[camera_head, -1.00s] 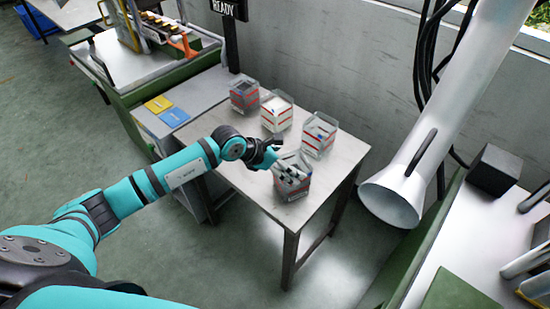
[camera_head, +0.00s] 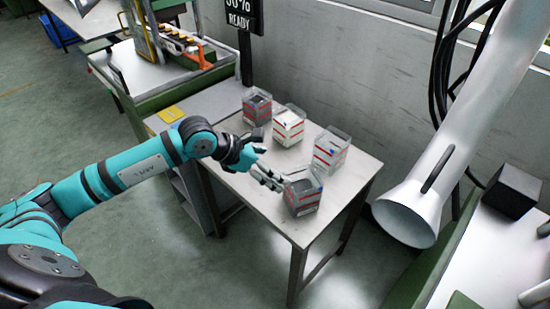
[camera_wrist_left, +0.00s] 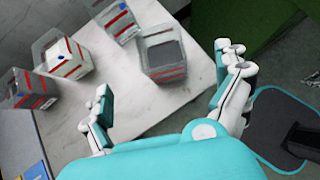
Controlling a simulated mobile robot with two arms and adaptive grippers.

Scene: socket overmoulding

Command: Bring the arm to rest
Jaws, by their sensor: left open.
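My left arm comes in from the left in the head view. Its gripper (camera_head: 270,180) is over the small table, just left of the nearest clear box (camera_head: 303,193), which has red stripes and dark contents. In the left wrist view the gripper (camera_wrist_left: 170,95) shows its two fingers wide apart with nothing between them. That nearest box (camera_wrist_left: 165,60) stands beyond the fingertips. I cannot tell whether a finger touches the box. My right gripper does not show in either view.
Three more striped boxes stand behind: a dark-filled one (camera_head: 257,107), a white-filled one (camera_head: 289,126) and one at right (camera_head: 331,150). A white funnel-ended pipe (camera_head: 408,215) hangs right of the table (camera_head: 240,185). A yellow plate (camera_head: 170,114) lies to the left. The front floor is clear.

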